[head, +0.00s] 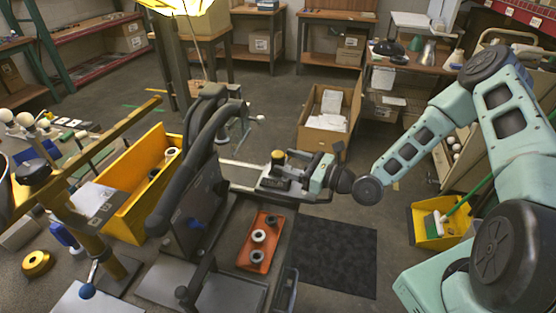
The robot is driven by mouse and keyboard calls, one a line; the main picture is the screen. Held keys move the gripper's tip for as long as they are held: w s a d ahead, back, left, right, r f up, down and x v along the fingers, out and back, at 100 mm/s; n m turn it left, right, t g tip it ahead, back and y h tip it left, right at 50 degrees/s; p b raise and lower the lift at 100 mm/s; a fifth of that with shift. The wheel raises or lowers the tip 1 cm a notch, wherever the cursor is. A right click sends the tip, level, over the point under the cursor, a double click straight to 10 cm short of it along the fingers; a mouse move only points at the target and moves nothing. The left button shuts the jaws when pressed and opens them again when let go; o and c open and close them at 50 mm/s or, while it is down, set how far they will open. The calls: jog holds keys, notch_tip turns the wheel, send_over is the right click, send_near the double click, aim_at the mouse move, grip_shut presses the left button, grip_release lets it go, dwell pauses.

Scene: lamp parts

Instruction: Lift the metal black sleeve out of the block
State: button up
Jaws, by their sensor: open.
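A dark block (268,184) sits on the narrow bench in the middle of the head view. A short upright dark cylinder with a yellowish top (277,157) stands at this block. It looks like the sleeve, but it is too small to be sure. My gripper (296,170) reaches in from the right, level and close beside the cylinder. Its jaws are open. Whether a finger touches the cylinder cannot be told. How deep the cylinder sits in the block is hidden.
An orange tray (250,261) with dark and pale rings lies in front of the block. A yellow bin (137,205) and a dark upright frame (190,195) stand to the left. A black mat (337,258) and open floor lie to the right. A cardboard box (315,137) is behind.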

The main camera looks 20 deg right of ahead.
aim_at(274, 153)
jog(key=p+x, duration=0.1)
jog(key=x, duration=0.1)
jog(key=r+p+x, duration=0.1)
jog(key=x, duration=0.1)
jog(key=shift+w+a, duration=0.25)
jog(key=shift+a, duration=0.05)
jog(key=shift+w+a+f+p, duration=0.15)
jog(key=shift+w+a+p, duration=0.15)
jog(key=shift+w+a, duration=0.1)
jog(key=c, duration=1.1)
